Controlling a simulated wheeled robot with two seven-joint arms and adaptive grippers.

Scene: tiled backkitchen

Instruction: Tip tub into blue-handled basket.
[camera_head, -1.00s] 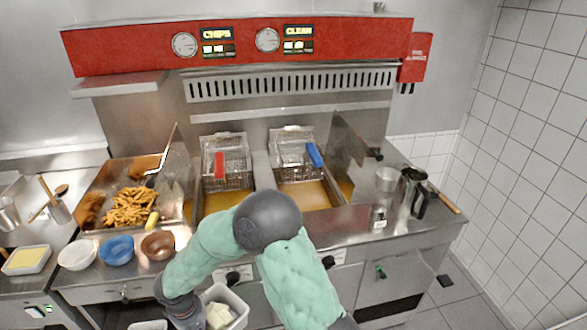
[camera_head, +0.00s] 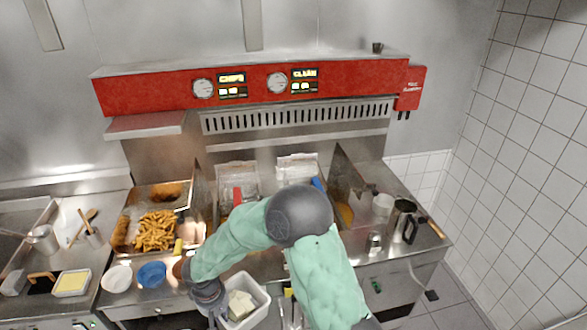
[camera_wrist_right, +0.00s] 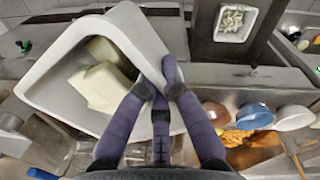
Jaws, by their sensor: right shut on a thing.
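The white tub (camera_head: 262,295) holds pale blocks and is at the bottom of the head view. My right gripper (camera_head: 222,302) is shut on its rim. In the wrist view the fingers (camera_wrist_right: 161,88) pinch one edge of the tub (camera_wrist_right: 135,28), which looks tilted there, with the blocks still inside. The blue-handled basket (camera_head: 297,168) sits at the right fryer vat, farther back than the tub; its blue handle (camera_head: 318,184) shows just above my elbow. My arm hides its lower part. My left gripper is out of view.
The red-handled basket (camera_head: 238,178) is to the left of the blue-handled one. Fries (camera_head: 154,232) lie in a tray at left, with a white bowl (camera_head: 117,279) and blue bowl (camera_head: 151,274) in front. A metal jug (camera_head: 402,218) stands at right.

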